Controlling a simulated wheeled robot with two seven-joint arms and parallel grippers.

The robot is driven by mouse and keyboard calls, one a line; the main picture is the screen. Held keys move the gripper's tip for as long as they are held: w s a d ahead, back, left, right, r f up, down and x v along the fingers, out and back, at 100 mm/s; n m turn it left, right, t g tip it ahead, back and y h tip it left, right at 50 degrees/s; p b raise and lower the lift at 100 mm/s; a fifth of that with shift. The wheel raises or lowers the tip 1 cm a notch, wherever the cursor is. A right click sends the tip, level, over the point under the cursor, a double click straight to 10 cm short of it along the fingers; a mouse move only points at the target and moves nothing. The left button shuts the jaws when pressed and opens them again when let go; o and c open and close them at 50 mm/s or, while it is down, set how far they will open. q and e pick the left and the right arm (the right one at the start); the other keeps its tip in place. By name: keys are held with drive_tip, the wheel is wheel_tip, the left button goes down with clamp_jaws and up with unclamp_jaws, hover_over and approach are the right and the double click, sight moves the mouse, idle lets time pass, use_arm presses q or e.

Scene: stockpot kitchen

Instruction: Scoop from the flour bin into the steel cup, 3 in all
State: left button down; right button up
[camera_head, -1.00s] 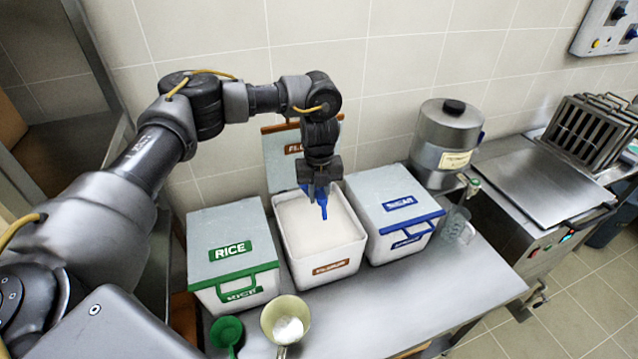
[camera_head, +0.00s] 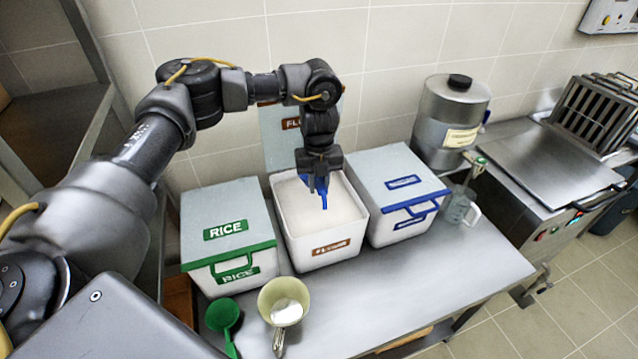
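The flour bin (camera_head: 305,255) stands open in the middle of the row, its lid raised at the back and white flour (camera_head: 345,207) inside. My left gripper (camera_head: 319,180) points down over the bin's opening. It appears shut on a blue scoop (camera_head: 324,200), whose lower end is at the flour; its bowl is not clearly visible. The steel cup (camera_head: 269,304) stands on the table in front of the bin, its handle toward me, with some white flour in it. My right gripper is out of view.
The closed rice bin (camera_head: 210,250) is left of the flour bin and the closed sugar bin (camera_head: 380,225) right. A green scoop (camera_head: 222,314) lies left of the cup. A clear jug (camera_head: 458,208) stands below the steel dispenser (camera_head: 450,115). The table front right is bare.

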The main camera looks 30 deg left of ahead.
use_arm(q)
wheel_tip(320, 180, down, 2)
drive_tip(key=shift+f+b, duration=0.1)
drive_tip(key=shift+b, duration=0.6)
wheel_tip(320, 180, down, 7)
drive_tip(key=b, duration=0.3)
drive_tip(key=shift+b, duration=0.3)
idle(0.6)
idle(0.3)
